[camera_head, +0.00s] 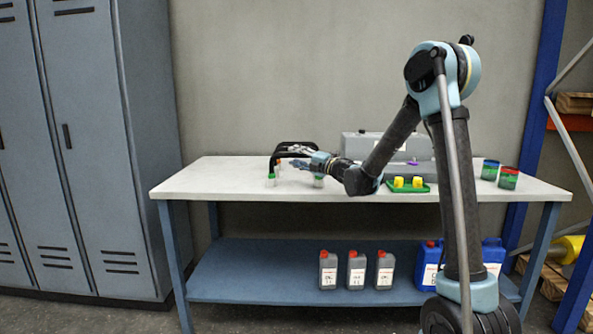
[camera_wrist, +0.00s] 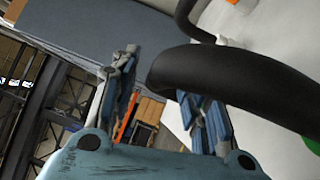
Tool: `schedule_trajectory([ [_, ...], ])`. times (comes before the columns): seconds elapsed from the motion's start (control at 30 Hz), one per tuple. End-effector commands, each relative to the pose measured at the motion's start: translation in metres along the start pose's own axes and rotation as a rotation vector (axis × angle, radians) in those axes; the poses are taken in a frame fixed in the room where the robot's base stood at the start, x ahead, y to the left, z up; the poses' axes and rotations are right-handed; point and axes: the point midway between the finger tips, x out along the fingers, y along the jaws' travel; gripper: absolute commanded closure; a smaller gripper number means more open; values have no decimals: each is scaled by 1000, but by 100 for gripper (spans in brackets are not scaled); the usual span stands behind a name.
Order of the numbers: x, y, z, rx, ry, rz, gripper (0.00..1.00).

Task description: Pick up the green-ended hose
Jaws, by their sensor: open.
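The green-ended hose (camera_head: 274,160) is a black arch standing at the left part of the white tabletop, with green at its lower ends. In the wrist view the thick black hose (camera_wrist: 235,72) crosses close to the camera, with a green end (camera_wrist: 312,145) at the right edge. My gripper (camera_head: 303,164) is at the hoses in the head view. In the wrist view my gripper (camera_wrist: 163,100) has its two fingers apart. The hose covers part of the right finger, and its near bend shows in the gap; contact cannot be told.
A second black hose with an orange end (camera_wrist: 232,2) stands close by. On the table (camera_head: 215,180) are a grey case (camera_head: 362,144), a green tray with yellow pieces (camera_head: 408,189) and two cups (camera_head: 508,178). Jugs stand on the lower shelf (camera_head: 240,275). The table's left end is clear.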

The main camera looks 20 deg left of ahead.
Motion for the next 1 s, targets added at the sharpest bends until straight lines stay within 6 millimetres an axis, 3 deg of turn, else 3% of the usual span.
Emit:
schedule_trajectory([
  [0.3,8,0,0,0,0,0,60],
  [0.47,8,0,0,0,0,0,96],
  [0.5,8,0,0,-1,0,0,100],
  [0.83,8,0,0,-2,0,-1,100],
  [1.0,9,13,2,-1,0,-1,100],
])
